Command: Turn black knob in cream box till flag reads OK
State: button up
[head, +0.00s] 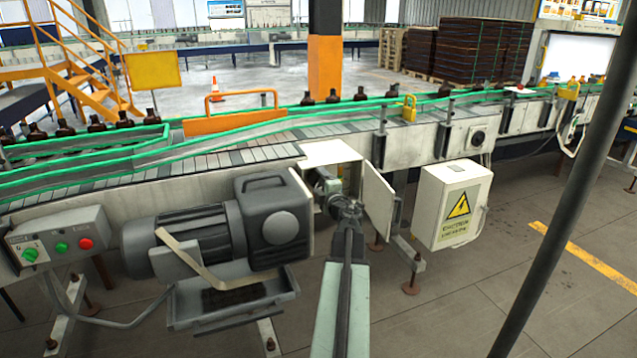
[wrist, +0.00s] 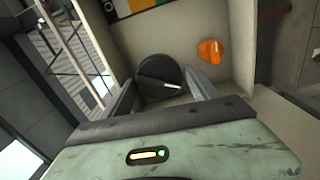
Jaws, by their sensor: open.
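The cream box (head: 333,152) stands open beside the conveyor in the head view, its door (head: 377,203) swung out to the right. My gripper (head: 326,182) reaches into its opening. In the wrist view the black knob (wrist: 158,80) is on the box's back wall, its white line pointing right and slightly down. My open gripper (wrist: 165,92) has one finger at each side of the knob; I cannot tell whether they touch it. A coloured panel (wrist: 133,8) above the knob is cut off by the frame, and no flag wording is readable.
An orange knob (wrist: 211,50) sits up and right of the black one, near the right finger. A grey motor (head: 190,235) stands left of the box. A cream cabinet with a yellow warning sign (head: 452,205) stands to the right. A dark pole (head: 565,200) crosses the right foreground.

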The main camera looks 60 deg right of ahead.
jog(key=shift+a, duration=0.1)
jog(key=v, duration=0.7)
jog(key=shift+s+a, duration=0.2)
jog(key=shift+s, duration=0.1)
